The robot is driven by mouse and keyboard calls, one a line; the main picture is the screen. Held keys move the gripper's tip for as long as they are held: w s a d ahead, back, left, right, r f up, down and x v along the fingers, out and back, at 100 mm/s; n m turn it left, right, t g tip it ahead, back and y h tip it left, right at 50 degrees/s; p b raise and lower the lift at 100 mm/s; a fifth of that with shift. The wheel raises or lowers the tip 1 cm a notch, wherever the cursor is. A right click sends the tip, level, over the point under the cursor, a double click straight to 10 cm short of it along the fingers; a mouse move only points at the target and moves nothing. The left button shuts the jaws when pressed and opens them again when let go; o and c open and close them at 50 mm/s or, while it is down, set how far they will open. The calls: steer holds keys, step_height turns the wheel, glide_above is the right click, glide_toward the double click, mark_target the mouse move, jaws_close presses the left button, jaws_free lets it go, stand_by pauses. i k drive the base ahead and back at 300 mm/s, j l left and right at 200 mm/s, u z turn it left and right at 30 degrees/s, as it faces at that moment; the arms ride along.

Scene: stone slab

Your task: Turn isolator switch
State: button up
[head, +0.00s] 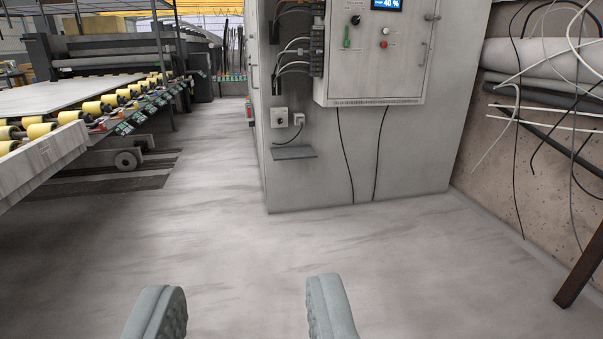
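A grey electrical cabinet (400,60) hangs on a pale wall block ahead, its lower part in view and its top cut off. I cannot tell for sure which one is the isolator switch. My gripper (245,308) is open and empty at the bottom of the view, its two grey fingers wide apart over the floor. It is well short of the cabinet and touches nothing.
A roller conveyor (75,118) with yellow rollers carries a slab on the left. A small shelf (293,152) juts from the block below socket boxes (279,117). Loose cables (545,100) hang on the right wall. The floor (330,240) between my gripper and the block is clear.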

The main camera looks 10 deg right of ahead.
mark_target(356, 20)
steer(key=i+l+z, duration=0.45)
steer(key=i, duration=0.25)
steer(key=i+z, duration=0.45)
steer(key=i, duration=0.2)
steer(key=i+u, duration=0.1)
steer(key=i, duration=0.9)
steer(key=i+l, duration=0.15)
steer(key=i, duration=0.8)
steer(key=i+l+u, duration=0.1)
steer(key=i+u, duration=0.25)
steer(key=i+l+u, duration=0.3)
steer(key=i, duration=0.2)
steer(key=i+l+u, duration=0.2)
steer(key=i+u, duration=0.15)
steer(key=i, duration=0.05)
